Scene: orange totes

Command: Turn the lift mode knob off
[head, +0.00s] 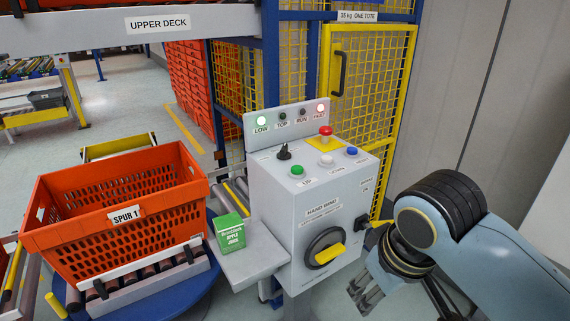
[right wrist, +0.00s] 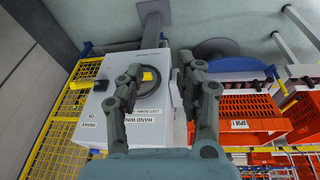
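The grey control box (head: 270,205) stands at centre in the head view. A small black knob (head: 283,153) sits on its sloped top at left, pointer upward; I cannot read a mode label beside it. On the front is a black hand-wind wheel (head: 325,247) with a yellow handle; the handle also shows in the right wrist view (right wrist: 151,77). A black side knob (head: 362,230) sits near the "BRAKE ON" label. My right gripper (head: 366,296) is open and empty, low in front of the box's right side, apart from it. Its fingers (right wrist: 160,75) are spread in the wrist view.
The box top also has green (head: 297,171), white and blue buttons and a red mushroom button (head: 326,131). The LOW and FAULT lamps are lit. A green carton (head: 230,234) stands on the side shelf. An orange tote (head: 120,215) is left; a yellow mesh gate (head: 375,90) is behind.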

